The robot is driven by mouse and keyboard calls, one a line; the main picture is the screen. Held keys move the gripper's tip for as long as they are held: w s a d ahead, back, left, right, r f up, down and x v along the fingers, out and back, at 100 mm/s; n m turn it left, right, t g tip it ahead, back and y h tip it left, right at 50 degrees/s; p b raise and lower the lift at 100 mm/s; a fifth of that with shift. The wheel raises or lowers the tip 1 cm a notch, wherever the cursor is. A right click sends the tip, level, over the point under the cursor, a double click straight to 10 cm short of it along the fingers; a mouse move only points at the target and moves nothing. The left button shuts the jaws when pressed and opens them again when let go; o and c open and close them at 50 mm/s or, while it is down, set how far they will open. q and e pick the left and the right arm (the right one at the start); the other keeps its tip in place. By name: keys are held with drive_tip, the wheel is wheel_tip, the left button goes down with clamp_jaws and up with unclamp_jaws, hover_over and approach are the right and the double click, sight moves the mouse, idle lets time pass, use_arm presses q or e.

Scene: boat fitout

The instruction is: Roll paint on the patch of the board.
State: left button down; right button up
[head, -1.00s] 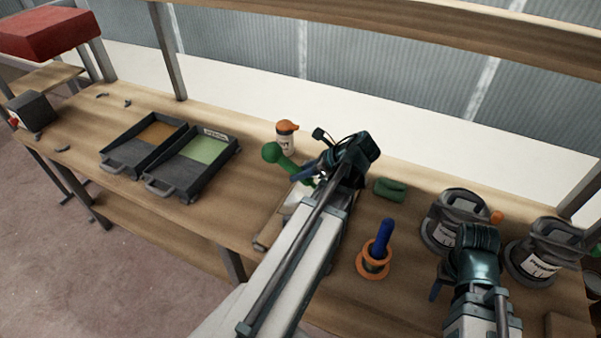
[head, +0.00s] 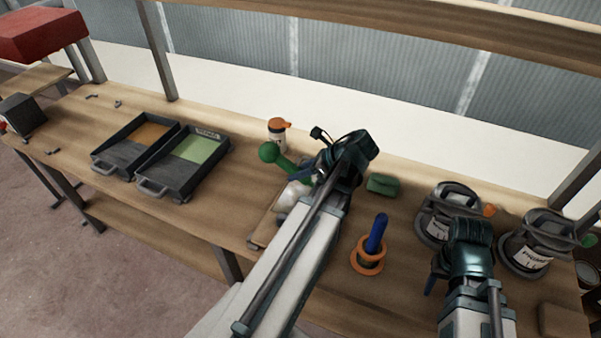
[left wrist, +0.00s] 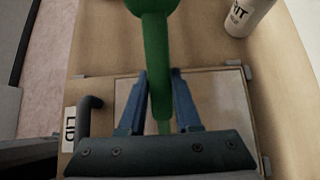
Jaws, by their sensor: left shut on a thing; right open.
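My left gripper (left wrist: 160,108) is shut on a green-handled tool (left wrist: 157,62), which runs between its blue fingers. The tool's rounded green end (head: 268,152) sticks out past the gripper in the head view; its working end is hidden. Below it lies a wooden board (left wrist: 97,88) with a "LID" label (left wrist: 70,125) and a framed, paler patch (left wrist: 215,95). In the head view the board (head: 262,232) is mostly behind my left arm, with a whitish area (head: 290,198) showing. Contact with the patch cannot be told. My right gripper (head: 433,276) is open and empty, low at the right.
Two dark trays, one with orange (head: 150,133) and one with green (head: 203,148), stand at left. A white bottle with an orange cap (head: 277,135) is behind the board. A blue-handled tool in an orange ring (head: 369,250), a green cloth (head: 383,184) and dark cans (head: 527,250) are at right.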

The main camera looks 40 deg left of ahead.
sight(280, 156)
use_arm(q)
drive_tip(key=shift+s+a+f, duration=0.1)
drive_tip(key=shift+s+a, duration=0.15)
drive_tip(key=shift+a, duration=0.5)
use_arm(e)
drive_tip(key=shift+f, duration=0.1)
use_arm(q)
wheel_tip(280, 156, up, 8)
drive_tip(key=p, duration=0.8)
drive_tip(key=shift+w, duration=0.15)
use_arm(e)
wheel_tip(280, 156, up, 8)
